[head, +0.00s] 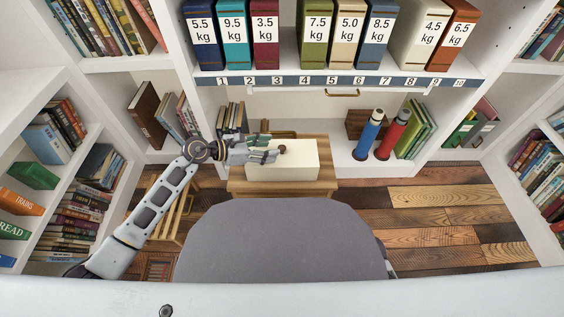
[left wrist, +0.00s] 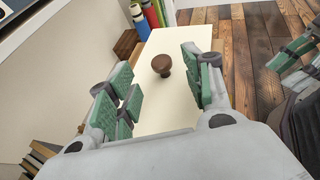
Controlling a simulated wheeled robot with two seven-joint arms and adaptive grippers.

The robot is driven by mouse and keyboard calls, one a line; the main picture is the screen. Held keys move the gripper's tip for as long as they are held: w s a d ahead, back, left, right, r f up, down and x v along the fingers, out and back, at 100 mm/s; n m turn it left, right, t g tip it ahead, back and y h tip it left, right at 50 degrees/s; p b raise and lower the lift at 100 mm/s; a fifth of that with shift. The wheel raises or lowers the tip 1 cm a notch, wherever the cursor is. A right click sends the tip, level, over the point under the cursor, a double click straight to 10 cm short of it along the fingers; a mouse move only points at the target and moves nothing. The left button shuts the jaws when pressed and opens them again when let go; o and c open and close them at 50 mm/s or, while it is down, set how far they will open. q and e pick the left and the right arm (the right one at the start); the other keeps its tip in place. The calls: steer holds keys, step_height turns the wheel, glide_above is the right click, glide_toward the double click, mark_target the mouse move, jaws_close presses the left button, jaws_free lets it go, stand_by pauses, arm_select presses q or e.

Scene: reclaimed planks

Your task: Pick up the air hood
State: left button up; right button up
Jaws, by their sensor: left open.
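The air hood (head: 300,164) is a cream box with a brown knob (head: 283,149) on top, standing on a wooden stand (head: 240,187). My left gripper (head: 272,152) is open and empty at the left side of the knob, over the box. In the left wrist view the knob (left wrist: 161,66) stands ahead between the two spread green-padded fingers (left wrist: 160,92), with clear space on both sides. The cream top (left wrist: 188,43) lies beneath. What looks like my right gripper (left wrist: 298,62) is cut off at the right edge of the left wrist view.
Several labelled weight binders (head: 320,35) stand on the shelf above a numbered strip (head: 345,81). Blue (head: 369,134) and red (head: 393,133) cylinders stand to the right of the box. Bookshelves line both sides. The plank floor (head: 450,215) is clear at the right.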

mark_target(280, 148)
arm_select(q)
steer(key=shift+b+x, duration=0.35)
steer(key=shift+x, duration=0.55)
steer(key=shift+b+x, duration=0.3)
steer(key=shift+x, duration=0.7)
steer(key=shift+s, duration=0.1)
steer(key=shift+c, duration=0.2)
steer(key=shift+c, duration=1.1)
steer(key=c, duration=0.7)
jaws_close()
